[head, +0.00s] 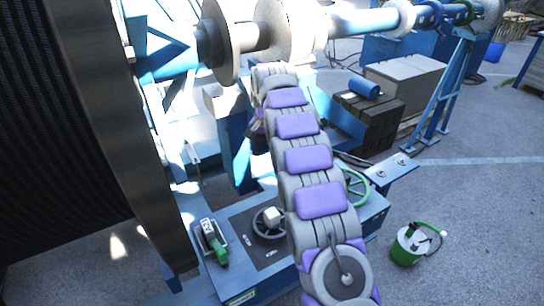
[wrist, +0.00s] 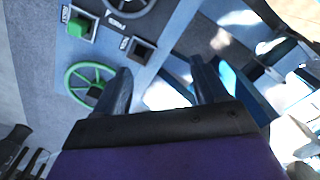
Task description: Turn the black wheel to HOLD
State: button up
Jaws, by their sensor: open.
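The black wheel (head: 268,222) with a pale square hub is on the blue machine's dark panel in the head view, just left of my arm. In the wrist view a dark-rimmed wheel (wrist: 130,5), probably the same one, is cut off by the top edge. My gripper (wrist: 160,85) is open with nothing between its fingers, apart from the wheel. In the head view its end is mostly hidden by my arm. Small label plates (wrist: 117,25) sit near the wheel; I cannot read HOLD on them.
A green wheel (head: 357,187) sits right of my arm; it also shows in the wrist view (wrist: 90,85). A green handle (head: 215,244) is left of the black wheel. A large dark reel (head: 60,120) fills the left. A green bucket (head: 408,246) stands on open floor at right.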

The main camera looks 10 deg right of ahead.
notch_tip(320, 180, up, 14)
jog(key=d+p, duration=0.1)
jog(key=p, duration=0.9)
jog(key=shift+f, duration=0.15)
